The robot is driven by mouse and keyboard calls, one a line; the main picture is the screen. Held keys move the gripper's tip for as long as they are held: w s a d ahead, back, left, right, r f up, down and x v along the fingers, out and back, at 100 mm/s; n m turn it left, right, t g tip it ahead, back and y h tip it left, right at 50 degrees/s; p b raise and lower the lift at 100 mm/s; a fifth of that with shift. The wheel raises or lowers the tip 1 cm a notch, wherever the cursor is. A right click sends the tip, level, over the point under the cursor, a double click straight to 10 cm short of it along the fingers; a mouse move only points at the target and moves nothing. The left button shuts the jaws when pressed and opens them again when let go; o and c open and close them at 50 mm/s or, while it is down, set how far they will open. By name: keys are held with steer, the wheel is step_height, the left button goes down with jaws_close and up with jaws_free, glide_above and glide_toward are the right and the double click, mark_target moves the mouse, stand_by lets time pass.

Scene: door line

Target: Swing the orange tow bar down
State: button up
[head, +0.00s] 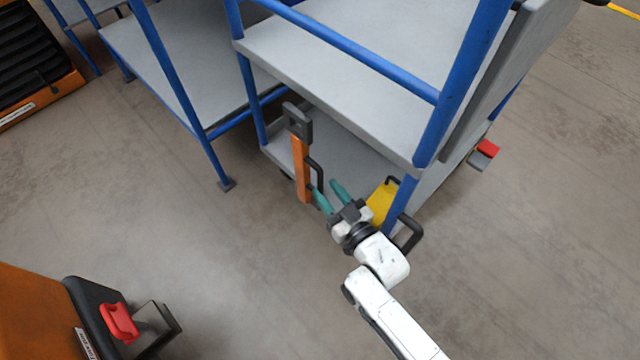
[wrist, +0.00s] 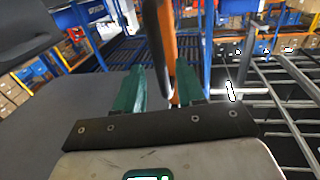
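The orange tow bar (head: 301,168) stands upright at the near end of a grey cart with blue posts. It has a dark square eye at its top and a black handle (head: 318,173) on its right side. My gripper (head: 325,188) is open, its teal fingers apart, just right of the bar's lower part and near the handle. In the wrist view, the tow bar (wrist: 162,45) appears in the gap between the fingertips (wrist: 160,68). I cannot tell whether the fingers touch the bar or handle. Nothing is seen gripped.
The cart's lower deck (head: 345,150) lies behind the bar, with a yellow part (head: 382,200) right of my gripper. Another grey cart (head: 165,55) stands at the upper left. An orange machine with a red handle (head: 119,322) is at the lower left. Floor between is clear.

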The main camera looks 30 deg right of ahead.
mark_target(322, 186)
steer(key=shift+w+a+b, duration=0.15)
steer(key=shift+w+b, duration=0.1)
steer(key=shift+w, duration=0.7)
steer(key=shift+w+a+b, duration=0.1)
steer(key=shift+w+b, duration=0.1)
steer(key=shift+w, duration=0.75)
steer(key=shift+c, duration=0.2)
jaws_close()
